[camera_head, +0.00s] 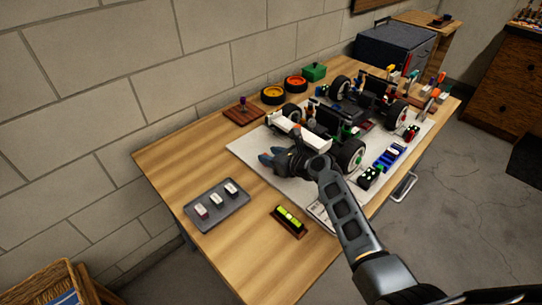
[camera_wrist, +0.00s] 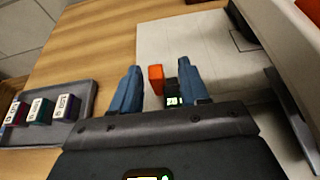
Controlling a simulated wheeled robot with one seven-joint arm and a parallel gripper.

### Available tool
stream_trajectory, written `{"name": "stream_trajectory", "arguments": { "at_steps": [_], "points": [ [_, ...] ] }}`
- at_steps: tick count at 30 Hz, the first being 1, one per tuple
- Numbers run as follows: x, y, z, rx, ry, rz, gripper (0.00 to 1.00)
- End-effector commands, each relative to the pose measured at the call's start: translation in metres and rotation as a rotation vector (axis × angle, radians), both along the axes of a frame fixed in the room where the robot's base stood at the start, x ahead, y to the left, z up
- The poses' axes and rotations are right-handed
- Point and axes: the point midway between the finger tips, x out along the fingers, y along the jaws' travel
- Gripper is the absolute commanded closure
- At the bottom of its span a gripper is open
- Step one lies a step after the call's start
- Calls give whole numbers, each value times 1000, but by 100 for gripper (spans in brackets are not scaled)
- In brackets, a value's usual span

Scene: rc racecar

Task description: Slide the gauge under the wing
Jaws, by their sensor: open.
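The white wing (camera_head: 302,136) is at the near end of the black toy racecar (camera_head: 345,112), on a pale board. In the wrist view, the wing's white part (camera_wrist: 285,45) fills the right side. My gripper (camera_head: 268,155) is just left of the wing, low over the board. In the wrist view, my gripper's blue fingers (camera_wrist: 160,88) are apart. A small orange and black piece with a green display (camera_wrist: 171,98), likely the gauge, shows between them, nearer the right finger; I cannot tell whether either finger touches it. My gripper hides it in the head view.
A grey tray (camera_head: 234,211) with labelled blocks (camera_wrist: 41,110) lies on the table to the left. A yellow-green level (camera_head: 290,218) is near the front edge. Loose wheels (camera_head: 273,95) and a green box (camera_head: 314,72) stand at the back. Small parts crowd the car's right side.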

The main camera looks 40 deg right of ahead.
Motion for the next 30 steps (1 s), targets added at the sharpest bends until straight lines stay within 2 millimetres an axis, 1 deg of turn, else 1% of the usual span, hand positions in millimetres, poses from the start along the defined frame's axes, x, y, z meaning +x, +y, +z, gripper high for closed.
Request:
{"name": "stream_trajectory", "arguments": {
  "at_steps": [11, 14, 17, 18, 30],
  "points": [
    [0, 3, 0, 0, 1, 3, 55],
    [-1, 9, -1, 0, 3, 4, 55],
    [-1, 20, -1, 0, 0, 4, 55],
    [-4, 24, 0, -1, 1, 4, 55],
    [-72, 18, 29, 0, 1, 2, 55]
  ]
}}
